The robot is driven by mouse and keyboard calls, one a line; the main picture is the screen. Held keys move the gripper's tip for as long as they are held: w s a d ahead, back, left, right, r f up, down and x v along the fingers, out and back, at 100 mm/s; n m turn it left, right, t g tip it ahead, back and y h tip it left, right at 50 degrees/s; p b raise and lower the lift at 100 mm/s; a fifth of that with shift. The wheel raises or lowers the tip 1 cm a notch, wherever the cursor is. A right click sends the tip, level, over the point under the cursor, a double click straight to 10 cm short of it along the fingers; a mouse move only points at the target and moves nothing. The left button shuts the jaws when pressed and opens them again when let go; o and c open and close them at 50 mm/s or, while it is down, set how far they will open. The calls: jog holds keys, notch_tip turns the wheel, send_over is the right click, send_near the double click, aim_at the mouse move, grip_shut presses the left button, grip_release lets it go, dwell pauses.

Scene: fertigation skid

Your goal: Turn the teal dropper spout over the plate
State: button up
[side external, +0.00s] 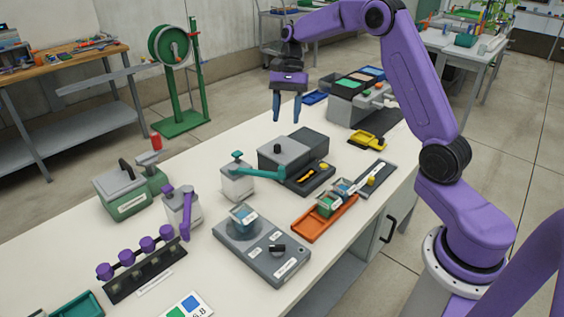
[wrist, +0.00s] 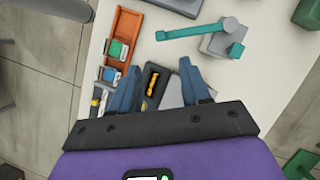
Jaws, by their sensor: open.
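The teal dropper spout (side external: 259,173) is a long arm on top of a pale grey block (side external: 237,187), with a teal knob (side external: 237,155) above it. In the side view it points right, its tip close to a dark grey box. In the wrist view the spout (wrist: 195,31) lies across the top, beyond my fingertips. The plate (side external: 262,252) is a grey unit with a round pad, a small clear container of blue liquid (side external: 242,214) and a black knob; the spout points away from the pad. My gripper (side external: 287,114) is open, empty, raised behind the spout and apart from it.
The dark grey box (side external: 292,150) stands between my gripper and the spout. A purple-spouted dispenser (side external: 183,207) stands left of the plate. An orange tray (side external: 324,220) with small containers lies to its right. Green box (side external: 130,191) and purple-capped rack (side external: 138,265) are farther left.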

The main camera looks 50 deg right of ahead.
aim_at(282, 167)
jog(key=x, duration=1.3)
jog(key=shift+s+a+f, duration=0.1)
jog(key=shift+s+f, duration=0.05)
jog(key=shift+f, duration=0.2)
grip_shut()
